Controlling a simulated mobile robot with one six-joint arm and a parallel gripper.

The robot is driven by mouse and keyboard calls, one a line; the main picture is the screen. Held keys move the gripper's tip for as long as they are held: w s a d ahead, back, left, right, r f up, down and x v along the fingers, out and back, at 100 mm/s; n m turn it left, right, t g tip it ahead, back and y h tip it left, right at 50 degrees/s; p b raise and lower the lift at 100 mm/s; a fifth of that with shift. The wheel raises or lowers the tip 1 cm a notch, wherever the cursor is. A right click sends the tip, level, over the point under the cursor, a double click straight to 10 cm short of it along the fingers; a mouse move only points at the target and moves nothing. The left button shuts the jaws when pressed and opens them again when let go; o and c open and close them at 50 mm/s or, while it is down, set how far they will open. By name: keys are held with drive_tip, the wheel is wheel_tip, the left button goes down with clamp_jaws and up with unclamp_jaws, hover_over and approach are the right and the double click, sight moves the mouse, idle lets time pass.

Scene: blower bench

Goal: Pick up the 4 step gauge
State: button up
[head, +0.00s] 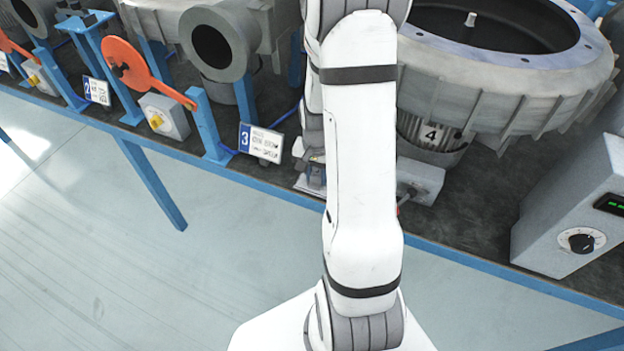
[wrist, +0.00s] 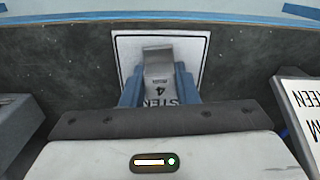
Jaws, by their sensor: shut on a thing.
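In the head view my white arm covers most of the spot, and the gauge cannot be made out there.
A large grey blower housing (head: 515,95) with a "4" label stands right of my arm. A control box (head: 570,215) with knob stands at far right. A "3" sign (head: 261,143) is left. In the wrist view, a lettered sign (wrist: 303,110) is close at right, a grey box (wrist: 22,122) at left.

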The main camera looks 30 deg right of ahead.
clamp_jaws()
